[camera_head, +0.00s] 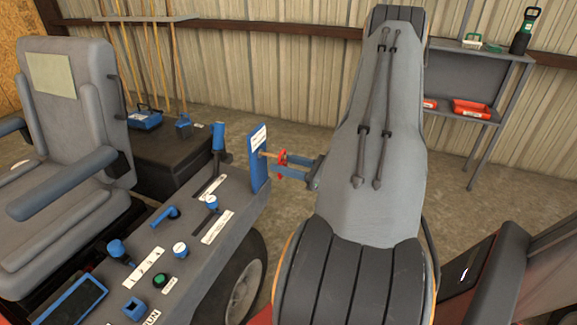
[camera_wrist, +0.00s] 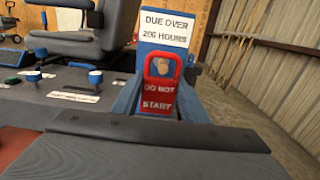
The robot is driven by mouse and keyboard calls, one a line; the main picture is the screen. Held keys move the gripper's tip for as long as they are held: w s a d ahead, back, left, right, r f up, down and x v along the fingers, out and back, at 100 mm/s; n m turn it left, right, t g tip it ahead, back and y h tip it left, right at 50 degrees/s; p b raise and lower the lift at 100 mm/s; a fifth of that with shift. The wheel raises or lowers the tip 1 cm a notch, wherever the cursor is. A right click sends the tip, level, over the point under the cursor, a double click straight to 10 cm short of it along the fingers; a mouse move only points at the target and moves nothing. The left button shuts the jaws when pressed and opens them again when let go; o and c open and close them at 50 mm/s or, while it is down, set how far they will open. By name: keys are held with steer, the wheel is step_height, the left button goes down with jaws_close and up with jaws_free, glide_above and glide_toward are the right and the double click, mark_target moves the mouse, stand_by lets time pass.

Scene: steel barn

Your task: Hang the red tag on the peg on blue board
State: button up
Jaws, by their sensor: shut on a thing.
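The blue board (camera_head: 259,171) stands upright at the console's edge, with a white label at its top. It also fills the middle of the wrist view (camera_wrist: 146,60). A tan peg (camera_head: 268,154) sticks out from it toward my gripper (camera_head: 281,165). My gripper is shut on the red tag (camera_head: 282,155), which is upright at the peg's outer end. In the wrist view the tag (camera_wrist: 158,97) reads "DO NOT START", and the peg's round end (camera_wrist: 163,66) shows inside its top opening. I cannot tell how far the peg passes through.
The console (camera_head: 190,235) carries levers and knobs left of the board. A grey seat (camera_head: 75,130) stands farther left. A shelf (camera_head: 475,85) with red bins stands at the back right. A corrugated wall runs behind.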

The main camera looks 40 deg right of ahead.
steer(key=shift+f+b+x, duration=0.2)
steer(key=shift+b+x, duration=0.1)
steer(key=shift+x, duration=0.8)
steer(key=shift+f+b+x, duration=0.2)
steer(key=shift+b+x, duration=0.1)
steer(key=shift+x, duration=0.8)
steer(key=o, duration=1.5)
steer(key=shift+s, duration=0.1)
steer(key=p+v, duration=0.1)
steer(key=v, duration=0.7)
steer(key=shift+s+d+p, duration=0.2)
steer(key=shift+s+p, duration=0.1)
steer(key=shift+s, duration=0.05)
